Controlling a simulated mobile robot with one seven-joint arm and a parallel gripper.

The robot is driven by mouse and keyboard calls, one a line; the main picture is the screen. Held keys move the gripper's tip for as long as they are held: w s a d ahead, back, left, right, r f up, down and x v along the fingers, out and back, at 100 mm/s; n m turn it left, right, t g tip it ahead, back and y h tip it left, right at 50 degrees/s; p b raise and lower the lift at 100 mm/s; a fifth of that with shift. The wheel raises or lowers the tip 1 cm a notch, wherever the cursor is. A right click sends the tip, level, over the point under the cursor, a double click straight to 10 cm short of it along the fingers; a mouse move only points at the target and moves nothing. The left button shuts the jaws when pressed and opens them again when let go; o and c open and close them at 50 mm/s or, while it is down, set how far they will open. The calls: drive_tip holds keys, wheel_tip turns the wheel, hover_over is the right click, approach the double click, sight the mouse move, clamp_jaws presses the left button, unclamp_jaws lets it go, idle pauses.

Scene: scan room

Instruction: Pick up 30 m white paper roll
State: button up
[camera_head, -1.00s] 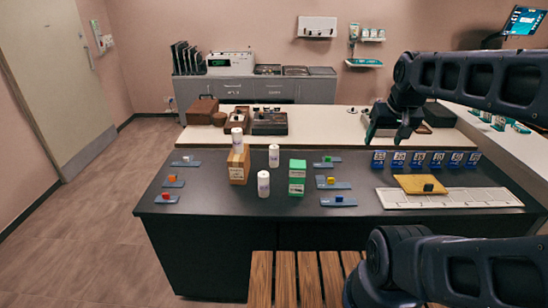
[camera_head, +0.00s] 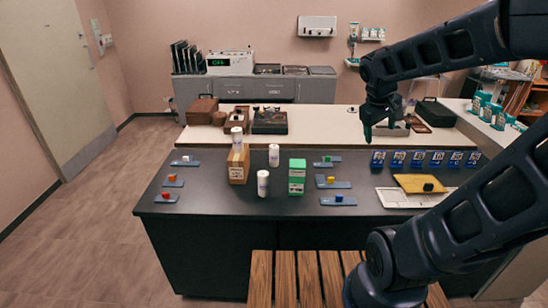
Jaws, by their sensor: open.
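Three white upright cylinders that look like paper rolls show in the head view. One white roll (camera_head: 237,139) stands on top of a brown cardboard box (camera_head: 238,165). A second white roll (camera_head: 274,155) stands on the dark table behind and to the right of the box. A third white roll (camera_head: 263,183) stands nearer the front. Their labels are too small to read, so I cannot tell which is the 30 m one. My gripper (camera_head: 385,128) is open and empty, pointing down, to the right of all three rolls and apart from them.
A green box stack (camera_head: 297,177) stands right of the rolls. Blue trays with small coloured cubes (camera_head: 333,182) lie on both sides. Several blue cards (camera_head: 418,159) stand at the right, behind a white board with a yellow pad (camera_head: 420,184). Dark tabletop (camera_head: 225,205) is bare in front.

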drive_tip(key=w+a+f+n+h, duration=0.1)
drive_tip(key=w+f+n+h, duration=0.15)
drive_tip(key=w, duration=0.35)
drive_tip(key=w+a+f+n+h, duration=0.1)
drive_tip(key=w+a+n, duration=0.1)
drive_tip(key=w+n, duration=0.3)
drive_tip(key=n+t+y, duration=0.3)
drive_tip(key=n+t, duration=0.7)
drive_tip(key=n, duration=1)
approach(275, 147)
drive_tip(key=w+f, duration=0.1)
drive_tip(key=w, duration=0.1)
drive_tip(key=x, duration=1)
drive_tip(key=shift+w+f, duration=0.25)
drive_tip(key=shift+f, duration=0.05)
drive_tip(key=c, duration=1.1)
drive_tip(key=shift+r, duration=0.1)
